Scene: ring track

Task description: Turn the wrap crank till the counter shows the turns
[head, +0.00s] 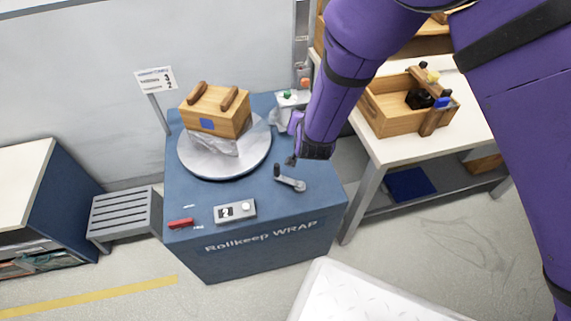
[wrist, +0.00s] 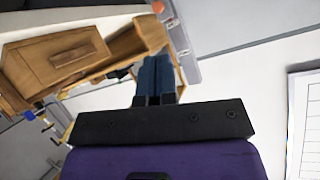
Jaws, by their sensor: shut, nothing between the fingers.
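The crank (head: 290,182) is a small grey arm with a dark upright knob, on the blue wrap station's top at the right. The counter (head: 235,211) is a grey box at the front edge; its small window seems to show a 2. A wooden crate (head: 215,110) with silvery wrap round its lower part stands on the round turntable (head: 190,160). My gripper (head: 291,160) is shut and empty, just above and behind the crank knob, seemingly apart from it. The wrist view shows my shut fingers (wrist: 157,75), not the crank. A sign (head: 155,80) behind reads what looks like 3 over 2.
A red piece (head: 180,223) lies at the station's front left. A small device (head: 290,98) with a green top stands at its back right. A table at right holds an open wooden box (head: 395,110). A grey slatted step (head: 122,213) stands left.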

